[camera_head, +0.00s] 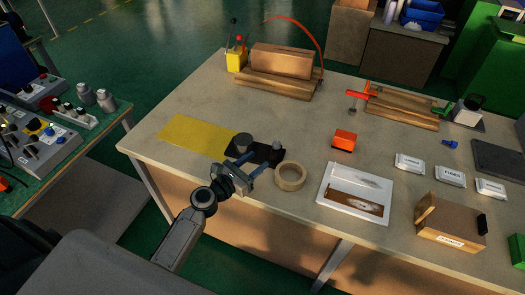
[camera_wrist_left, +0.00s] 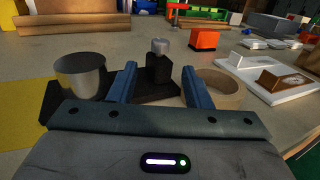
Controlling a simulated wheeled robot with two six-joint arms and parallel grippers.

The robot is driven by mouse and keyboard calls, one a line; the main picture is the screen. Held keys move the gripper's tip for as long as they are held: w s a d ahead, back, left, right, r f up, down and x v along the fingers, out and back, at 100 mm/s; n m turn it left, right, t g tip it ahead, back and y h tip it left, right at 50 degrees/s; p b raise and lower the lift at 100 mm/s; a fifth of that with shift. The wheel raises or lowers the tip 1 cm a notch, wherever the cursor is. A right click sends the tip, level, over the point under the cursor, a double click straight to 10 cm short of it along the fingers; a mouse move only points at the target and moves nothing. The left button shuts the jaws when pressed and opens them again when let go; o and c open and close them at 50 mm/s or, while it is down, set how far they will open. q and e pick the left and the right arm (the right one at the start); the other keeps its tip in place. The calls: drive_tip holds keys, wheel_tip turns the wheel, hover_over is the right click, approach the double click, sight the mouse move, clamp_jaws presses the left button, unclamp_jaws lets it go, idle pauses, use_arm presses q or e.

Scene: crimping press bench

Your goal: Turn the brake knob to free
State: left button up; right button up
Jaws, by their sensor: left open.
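A dark fixture (camera_head: 268,155) lies at the front of the bench, beside a yellow mat. It carries a grey cylinder (camera_head: 243,141) on its left and a small silver knob (camera_head: 277,146) on a black block on its right. I cannot read any brake marking on either. In the left wrist view the silver knob (camera_wrist_left: 160,46) stands straight ahead, beyond the gap between my fingers, and the grey cylinder (camera_wrist_left: 80,76) is to the left. My left gripper (camera_head: 260,161) is open, low in front of the fixture, with nothing visible between its blue fingers. My right gripper is not in view.
A tape roll (camera_head: 290,177) sits close to the right of the left gripper. A white tray (camera_head: 355,193), an orange block (camera_head: 344,140) and a wooden box (camera_head: 449,225) lie further right. The yellow mat (camera_head: 192,135) to the left is clear.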

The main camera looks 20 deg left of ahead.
sight(276, 143)
use_arm(q)
drive_tip(key=y, duration=0.1)
drive_tip(key=d+n+y, duration=0.1)
drive_tip(key=d+n+t+y, duration=0.1)
drive_tip(key=shift+s+d+r+p, duration=0.15)
drive_tip(key=shift+s+r+p, duration=0.15)
drive_tip(key=shift+s+p, duration=0.1)
drive_tip(key=shift+s+d+r+n+y, duration=0.1)
drive_tip(key=shift+d+n+y, duration=0.15)
drive_tip(key=shift+y, duration=0.3)
drive_tip(key=shift+s+d+r+n+y, duration=0.15)
drive_tip(key=shift+n+y, duration=0.2)
drive_tip(key=shift+y, duration=0.2)
drive_tip(key=w, duration=0.7)
drive_tip(key=w+d, duration=0.1)
drive_tip(key=w, duration=0.3)
drive_tip(key=shift+f, duration=0.15)
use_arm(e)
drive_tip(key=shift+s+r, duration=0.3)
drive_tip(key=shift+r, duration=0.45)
use_arm(q)
drive_tip(key=shift+s, duration=0.1)
drive_tip(key=shift+c, duration=0.3)
